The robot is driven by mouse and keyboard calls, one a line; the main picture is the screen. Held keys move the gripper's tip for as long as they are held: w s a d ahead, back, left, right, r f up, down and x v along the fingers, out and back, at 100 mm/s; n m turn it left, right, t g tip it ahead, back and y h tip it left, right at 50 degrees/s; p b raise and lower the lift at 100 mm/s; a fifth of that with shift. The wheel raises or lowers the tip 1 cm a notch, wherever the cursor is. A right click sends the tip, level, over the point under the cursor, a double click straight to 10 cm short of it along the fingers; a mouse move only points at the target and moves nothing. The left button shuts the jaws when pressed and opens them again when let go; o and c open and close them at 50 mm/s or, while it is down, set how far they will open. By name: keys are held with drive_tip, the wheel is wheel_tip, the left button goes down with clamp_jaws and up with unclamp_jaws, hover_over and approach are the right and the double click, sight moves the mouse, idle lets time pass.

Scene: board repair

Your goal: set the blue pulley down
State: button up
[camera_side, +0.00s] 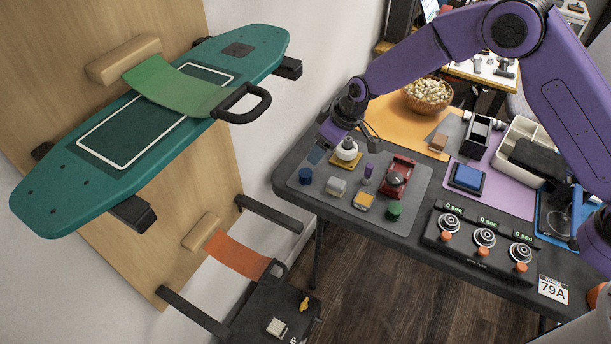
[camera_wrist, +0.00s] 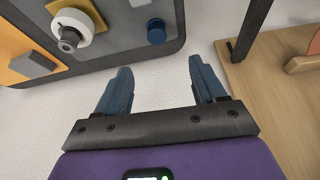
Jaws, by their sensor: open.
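The blue pulley (camera_side: 305,176) is a small blue cylinder standing on the left part of the grey mat (camera_side: 325,205) on the table. It also shows in the wrist view (camera_wrist: 156,36), near the mat's edge and beyond my fingertips. My gripper (camera_side: 319,151) is above the table's left end, near the blue pulley and left of a white round part on a yellow base (camera_side: 346,150). In the wrist view my gripper (camera_wrist: 159,72) has its two blue-grey fingers wide apart, with nothing between them. The pulley is apart from both fingers.
Several small parts share the mat, among them a red device (camera_side: 398,178) and a green cylinder (camera_side: 394,211). A teal skateboard deck (camera_side: 60,190) hangs on a wooden panel at left. A black panel with dials (camera_side: 480,245) lies along the table front.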

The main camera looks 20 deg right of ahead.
hover_over(304, 172)
drive_tip(key=s+d, duration=0.2)
drive_tip(key=f, duration=0.7)
drive_tip(key=shift+s+a, duration=0.15)
drive_tip(key=shift+a, duration=0.05)
drive_tip(key=x, duration=0.3)
drive_tip(key=shift+w+d+f, duration=0.1)
drive_tip(key=shift+w+f, duration=0.1)
drive_tip(key=shift+x, duration=0.9)
drive_tip(key=c, duration=1.3)
drive_tip(key=shift+r, duration=0.15)
